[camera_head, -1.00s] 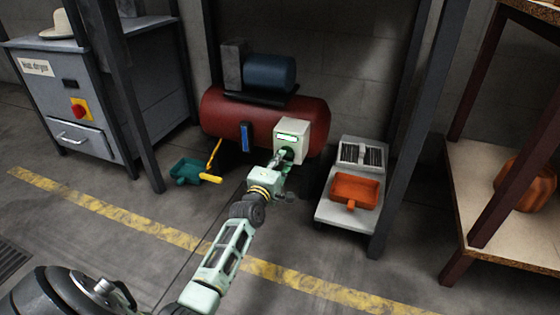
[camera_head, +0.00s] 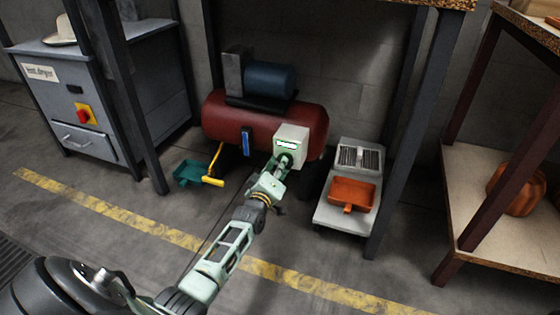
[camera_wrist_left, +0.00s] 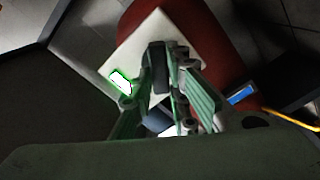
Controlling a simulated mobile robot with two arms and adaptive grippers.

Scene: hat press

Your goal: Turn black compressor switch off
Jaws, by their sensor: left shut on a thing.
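A red compressor tank (camera_head: 225,118) with a blue motor on top stands against the back wall. A pale switch box (camera_head: 291,134) with a green-edged white display is on its front right; the box also shows in the left wrist view (camera_wrist_left: 150,28). My left gripper (camera_head: 285,160) reaches the lower part of the box. In the left wrist view my left gripper (camera_wrist_left: 168,92) has its fingers closed around a dark part at the box face, likely the black switch (camera_wrist_left: 160,62). The fingers hide much of it. My right gripper is not in view.
A teal dustpan (camera_head: 190,172) with a yellow handle lies left of my arm. An orange tray (camera_head: 352,192) sits on a grey scale at the right. Dark frame posts (camera_head: 420,130) stand either side. A grey cabinet (camera_head: 70,90) is far left.

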